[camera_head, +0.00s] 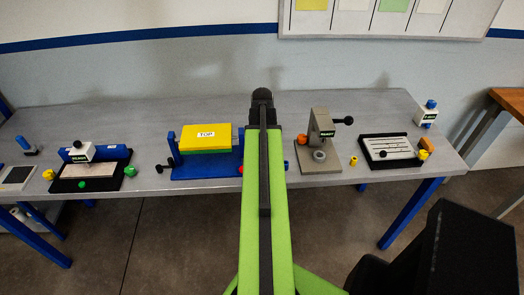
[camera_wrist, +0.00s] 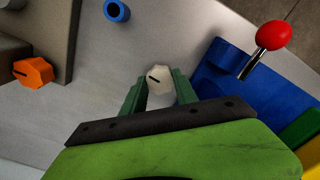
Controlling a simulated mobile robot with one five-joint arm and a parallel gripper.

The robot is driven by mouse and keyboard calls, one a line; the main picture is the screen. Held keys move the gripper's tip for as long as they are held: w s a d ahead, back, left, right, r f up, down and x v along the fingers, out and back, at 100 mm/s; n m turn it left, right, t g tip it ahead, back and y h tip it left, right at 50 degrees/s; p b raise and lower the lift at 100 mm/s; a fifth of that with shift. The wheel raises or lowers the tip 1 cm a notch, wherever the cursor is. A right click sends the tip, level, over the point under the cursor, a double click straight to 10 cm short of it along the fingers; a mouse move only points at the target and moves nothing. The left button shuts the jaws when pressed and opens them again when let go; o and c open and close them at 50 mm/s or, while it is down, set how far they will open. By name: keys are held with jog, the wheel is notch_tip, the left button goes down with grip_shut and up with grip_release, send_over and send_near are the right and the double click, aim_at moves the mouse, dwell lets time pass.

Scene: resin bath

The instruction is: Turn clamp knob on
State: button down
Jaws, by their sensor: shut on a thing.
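In the wrist view my gripper (camera_wrist: 159,84) has its two green fingers on either side of a small cream knob (camera_wrist: 159,78), shut on it. The knob's face carries a dark pointer line, tilted a little from level in the picture. No label shows on it, so I cannot tell from lettering that it is the clamp knob. In the head view my green arm covers the knob and the fingers. The knob lies between the blue fixture (camera_head: 206,185) and the grey stand (camera_head: 313,165).
In the wrist view an orange knob (camera_wrist: 34,72) is at the left, a blue hollow cylinder (camera_wrist: 117,11) above and a red-balled lever (camera_wrist: 272,37) at the right. In the head view a black-framed plate (camera_head: 97,184) stands left and a slotted panel (camera_head: 391,149) right.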

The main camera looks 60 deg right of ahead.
jog(key=m, duration=1.2)
jog(key=shift+m, duration=2.2)
jog(key=c, duration=0.9)
grip_release()
jog(key=shift+c, duration=0.2)
